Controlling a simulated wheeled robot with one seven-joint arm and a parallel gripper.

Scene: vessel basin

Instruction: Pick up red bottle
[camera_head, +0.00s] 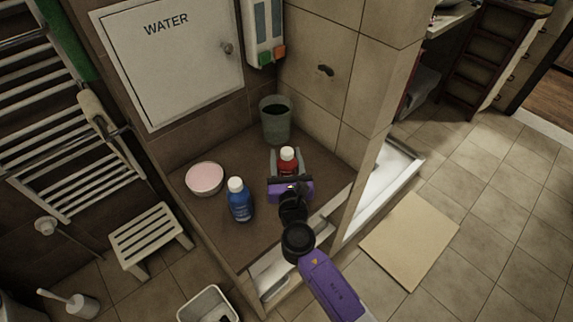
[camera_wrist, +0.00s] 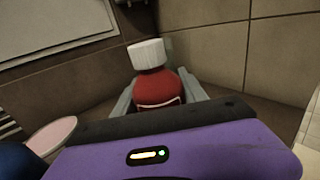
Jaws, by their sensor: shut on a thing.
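The red bottle (camera_head: 288,158) with a white cap stands on the brown ledge (camera_head: 218,231). It also shows in the wrist view (camera_wrist: 160,89), looking slightly tilted there. My gripper (camera_head: 287,165) has one grey finger on each side of the bottle and is shut on its body. In the wrist view my gripper (camera_wrist: 159,92) shows both fingers beside the red body, with the purple housing hiding the bottle's lower part. I cannot tell whether the bottle's base touches the ledge.
A blue bottle (camera_head: 239,203) with a white cap and a round pink-topped container (camera_head: 204,178) stand left of my gripper. A grey-green cup (camera_head: 275,121) stands behind the red bottle. Tiled walls close the back and right. A white stool (camera_head: 150,236) stands on the floor at left.

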